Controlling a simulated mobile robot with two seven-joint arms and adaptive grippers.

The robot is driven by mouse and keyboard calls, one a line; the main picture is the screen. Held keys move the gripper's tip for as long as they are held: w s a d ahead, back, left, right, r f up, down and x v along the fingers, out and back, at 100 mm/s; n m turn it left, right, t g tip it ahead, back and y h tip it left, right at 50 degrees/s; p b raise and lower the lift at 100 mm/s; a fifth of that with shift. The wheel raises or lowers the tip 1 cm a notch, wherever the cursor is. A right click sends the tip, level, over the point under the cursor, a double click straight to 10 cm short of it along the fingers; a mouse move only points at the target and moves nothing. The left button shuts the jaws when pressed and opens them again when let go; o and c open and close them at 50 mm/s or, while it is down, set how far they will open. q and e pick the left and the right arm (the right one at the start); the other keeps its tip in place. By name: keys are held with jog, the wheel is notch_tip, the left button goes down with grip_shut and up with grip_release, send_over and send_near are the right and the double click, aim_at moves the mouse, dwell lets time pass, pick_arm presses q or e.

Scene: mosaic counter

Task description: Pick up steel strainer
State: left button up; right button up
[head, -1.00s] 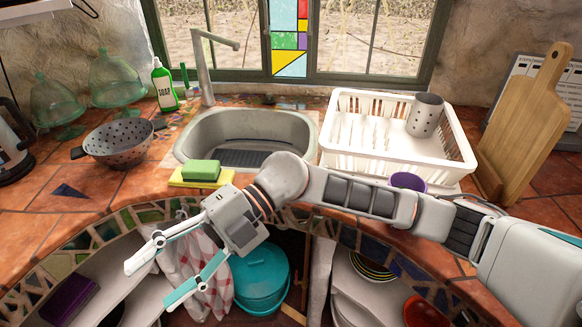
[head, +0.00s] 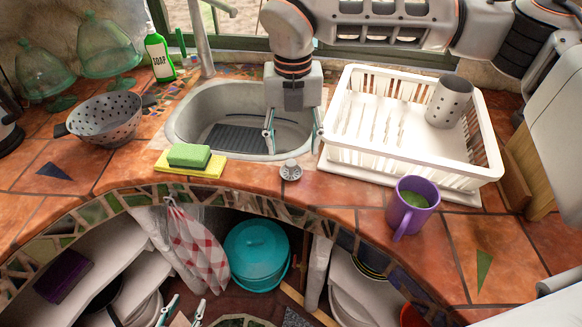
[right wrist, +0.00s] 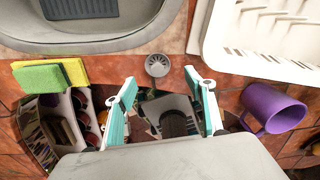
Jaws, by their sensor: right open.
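The small round steel strainer (head: 291,170) sits on the counter just in front of the sink, between the sponges and the dish rack. In the right wrist view the strainer (right wrist: 157,65) lies just beyond the fingertips, between their lines. My right gripper (head: 293,140) points down behind it in the head view, fingers apart and empty; the right wrist view also shows its fingers (right wrist: 160,80) spread. How high the fingertips are above the counter is hard to tell. My left gripper (head: 182,312) shows only its fingertips at the bottom edge, spread apart.
The sink (head: 187,130) lies behind the strainer. Green and yellow sponges (head: 189,156) are to its left, the white dish rack (head: 400,165) and purple mug (head: 412,207) to its right. A larger grey colander (head: 105,118) stands further left. The counter around the strainer is clear.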

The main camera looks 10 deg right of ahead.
aim_at(291, 162)
jog(key=f, duration=0.6)
jog(key=shift+w+a+f+p, duration=0.1)
jog(key=shift+a+f+p, duration=0.1)
jog(key=shift+f+p, duration=0.2)
jog(key=c, duration=1.2)
